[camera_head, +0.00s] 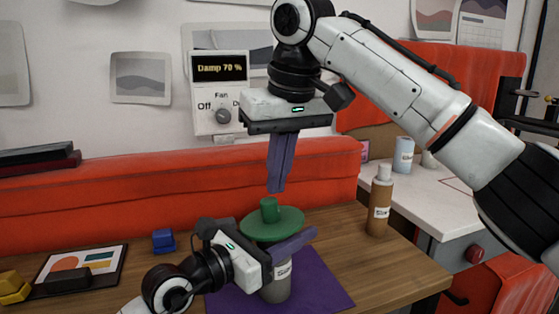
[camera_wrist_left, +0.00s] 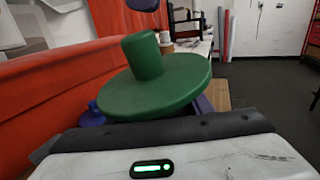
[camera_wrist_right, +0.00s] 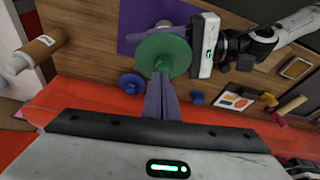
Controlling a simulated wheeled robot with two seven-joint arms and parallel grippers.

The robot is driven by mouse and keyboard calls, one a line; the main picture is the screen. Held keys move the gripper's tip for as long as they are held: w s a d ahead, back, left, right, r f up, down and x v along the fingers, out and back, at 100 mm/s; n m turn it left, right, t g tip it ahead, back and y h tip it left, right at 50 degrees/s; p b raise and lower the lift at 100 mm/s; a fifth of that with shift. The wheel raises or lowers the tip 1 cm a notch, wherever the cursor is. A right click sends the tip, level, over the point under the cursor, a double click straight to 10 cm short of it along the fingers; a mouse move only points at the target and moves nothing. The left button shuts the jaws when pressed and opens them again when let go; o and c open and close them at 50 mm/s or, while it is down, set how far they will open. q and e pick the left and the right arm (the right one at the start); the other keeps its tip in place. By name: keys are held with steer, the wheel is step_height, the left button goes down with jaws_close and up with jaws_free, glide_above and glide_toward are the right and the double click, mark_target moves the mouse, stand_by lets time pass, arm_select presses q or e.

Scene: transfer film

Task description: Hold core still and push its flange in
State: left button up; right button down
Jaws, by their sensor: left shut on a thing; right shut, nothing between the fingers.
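The core is a grey cylinder with a pale label (camera_head: 276,289), standing on a purple mat (camera_head: 325,292). My left gripper (camera_head: 296,243) is shut around its upper part, from the left. The green flange (camera_head: 288,223), a round disc with a knob on top, sits over the core's top, just above the left fingers. It fills the middle of the left wrist view (camera_wrist_left: 180,92) and shows in the right wrist view (camera_wrist_right: 151,48). My right gripper (camera_head: 276,190) is shut and empty, pointing down just above the knob. The joint between flange and core is hidden.
A brown labelled bottle (camera_head: 379,205) stands at right on the wooden table (camera_head: 385,265). A red padded barrier (camera_head: 140,195) runs behind the table.

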steer(key=shift+w+a+f, duration=0.1)
steer(key=shift+w+f, duration=0.05)
steer(key=shift+f, duration=0.35)
steer(key=shift+f, duration=0.35)
steer(key=shift+f, duration=0.45)
step_height(320, 180, up, 2)
steer(key=shift+a+r, duration=0.1)
steer(key=shift+a, duration=0.05)
steer(key=shift+r, duration=0.6)
steer(key=v, duration=1.1)
steer(key=shift+d+r, duration=0.25)
steer(key=shift+r, duration=0.05)
